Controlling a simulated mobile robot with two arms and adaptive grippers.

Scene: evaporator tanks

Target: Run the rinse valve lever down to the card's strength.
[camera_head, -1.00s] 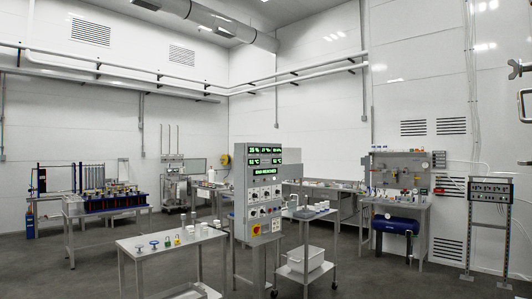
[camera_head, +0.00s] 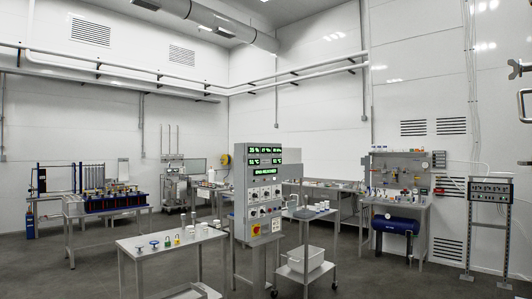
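A grey control cabinet (camera_head: 257,195) stands upright in the middle of the room. Green lit readouts (camera_head: 264,158) are at its top, with dials and buttons below; the digits are too small to read surely. I cannot make out the rinse valve lever or the card at this distance. Neither of my grippers shows a clear pair of fingers in this view. Metal parts (camera_head: 522,70) at the right edge are cut off, and I cannot tell what they belong to.
A steel table (camera_head: 160,262) with small blue and pale items stands left of the cabinet. A wheeled cart (camera_head: 306,267) with a white bin (camera_head: 305,257) stands right of it. A bench with a blue tank (camera_head: 397,224) is farther right.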

